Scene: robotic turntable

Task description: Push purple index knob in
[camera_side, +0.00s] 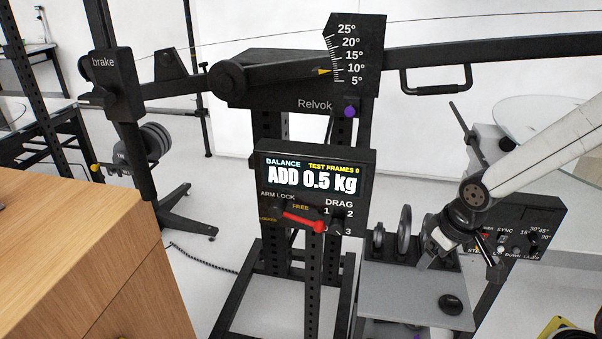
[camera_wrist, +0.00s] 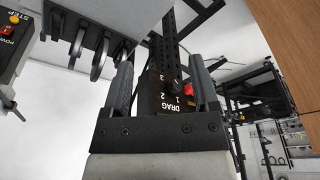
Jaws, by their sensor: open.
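The purple index knob (camera_side: 349,112) is a small round knob just below the angle scale plate (camera_side: 358,52), beside the word Relvok. I cannot tell how far it sticks out. No purple knob shows in the wrist view. My gripper (camera_side: 460,264) is low and to the right of the knob, well apart from it, over the grey stand with discs. In the wrist view my gripper (camera_wrist: 163,88) has its two dark fingers wide apart with nothing held between them. The DRAG panel (camera_wrist: 172,100) shows upside down beyond the fingers.
The display box (camera_side: 314,180) reads ADD 0.5 kg and has a red lever (camera_side: 304,221). Upright discs (camera_side: 404,230) stand near my gripper. A long black beam (camera_side: 500,48) crosses above. A wooden cabinet (camera_side: 90,265) fills the lower left. A switch panel (camera_side: 520,230) is at right.

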